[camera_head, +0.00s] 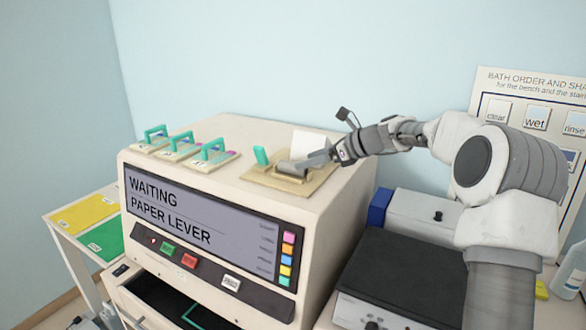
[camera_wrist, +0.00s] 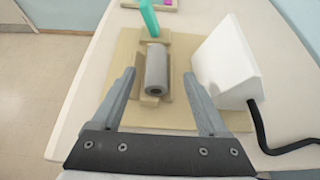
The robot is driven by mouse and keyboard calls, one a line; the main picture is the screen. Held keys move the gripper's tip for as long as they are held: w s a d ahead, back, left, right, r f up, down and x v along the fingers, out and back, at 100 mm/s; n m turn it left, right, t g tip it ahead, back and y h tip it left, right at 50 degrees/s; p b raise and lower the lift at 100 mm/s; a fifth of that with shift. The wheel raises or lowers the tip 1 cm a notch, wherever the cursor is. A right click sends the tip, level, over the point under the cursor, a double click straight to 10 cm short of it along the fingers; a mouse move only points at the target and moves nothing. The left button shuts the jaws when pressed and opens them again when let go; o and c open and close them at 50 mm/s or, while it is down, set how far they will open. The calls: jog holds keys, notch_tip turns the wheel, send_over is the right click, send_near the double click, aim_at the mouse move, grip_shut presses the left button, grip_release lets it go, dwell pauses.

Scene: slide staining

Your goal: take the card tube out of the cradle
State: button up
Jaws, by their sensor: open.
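The card tube (camera_wrist: 156,72) is a grey hollow cylinder lying in the cradle, its open end facing my gripper in the wrist view. In the head view the tube (camera_head: 290,168) is partly hidden by my gripper. The cradle (camera_wrist: 153,42) is a tan holder on a tan base plate; it also shows in the head view (camera_head: 264,174). My gripper (camera_wrist: 161,76) is open, with one finger on each side of the tube and gaps between. In the head view my gripper (camera_head: 311,162) reaches in from the right over the base plate.
A teal lever (camera_wrist: 149,17) rises just beyond the tube. A white block (camera_wrist: 226,62) with a black cable (camera_wrist: 262,130) stands close to the right finger. Several teal-handled plates (camera_head: 182,148) sit on the machine top at left. The machine display (camera_head: 195,212) reads "WAITING PAPER LEVER".

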aim_at(293, 168)
jog(key=x, duration=0.4)
jog(key=shift+a+f, duration=0.2)
jog(key=shift+a, duration=0.1)
jog(key=shift+c, duration=0.4)
grip_shut()
